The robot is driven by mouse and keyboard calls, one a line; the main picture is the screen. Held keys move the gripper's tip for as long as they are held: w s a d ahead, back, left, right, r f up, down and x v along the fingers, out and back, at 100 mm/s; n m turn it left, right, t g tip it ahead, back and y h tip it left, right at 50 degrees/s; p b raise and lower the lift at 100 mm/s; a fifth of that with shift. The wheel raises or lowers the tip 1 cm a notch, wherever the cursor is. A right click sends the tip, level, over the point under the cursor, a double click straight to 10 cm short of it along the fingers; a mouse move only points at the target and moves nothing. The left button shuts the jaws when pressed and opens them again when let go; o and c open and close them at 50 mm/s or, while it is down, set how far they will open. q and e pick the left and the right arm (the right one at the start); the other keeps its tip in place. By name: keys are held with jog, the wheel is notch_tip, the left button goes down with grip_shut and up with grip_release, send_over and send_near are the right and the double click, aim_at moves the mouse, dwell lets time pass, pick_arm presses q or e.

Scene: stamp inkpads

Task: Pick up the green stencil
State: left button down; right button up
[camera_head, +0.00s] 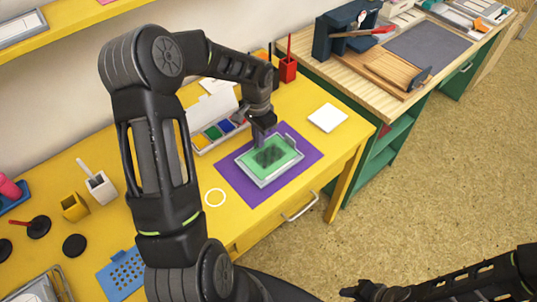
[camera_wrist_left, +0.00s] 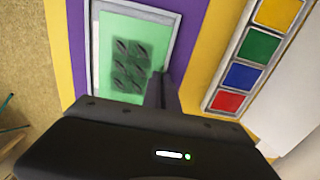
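The green stencil (camera_head: 268,156) with dark leaf-like patches lies in a grey-rimmed tray (camera_head: 272,183) on a purple mat (camera_head: 236,182). In the left wrist view the stencil (camera_wrist_left: 108,30) shows at the upper left. My left gripper (camera_head: 259,142) points down at the stencil's far edge in the head view. In the left wrist view its fingers (camera_wrist_left: 160,78) look close together at the stencil's edge. Whether they grip it is hidden. My right gripper (camera_head: 352,292) is at the bottom of the head view, away from the table; its opening cannot be made out.
A paint tray (camera_head: 219,131) with several colour pads stands just behind the mat. A red pen cup (camera_head: 288,69) stands at the back. The table front right of the mat is clear.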

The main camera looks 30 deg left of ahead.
dwell(0.3)
pick_arm(q)
notch_tip(320, 180, up, 10)
jog(key=shift+b, duration=0.45)
pick_arm(e)
jog(key=shift+f, duration=0.45)
pick_arm(q)
jog(key=shift+r, duration=0.1)
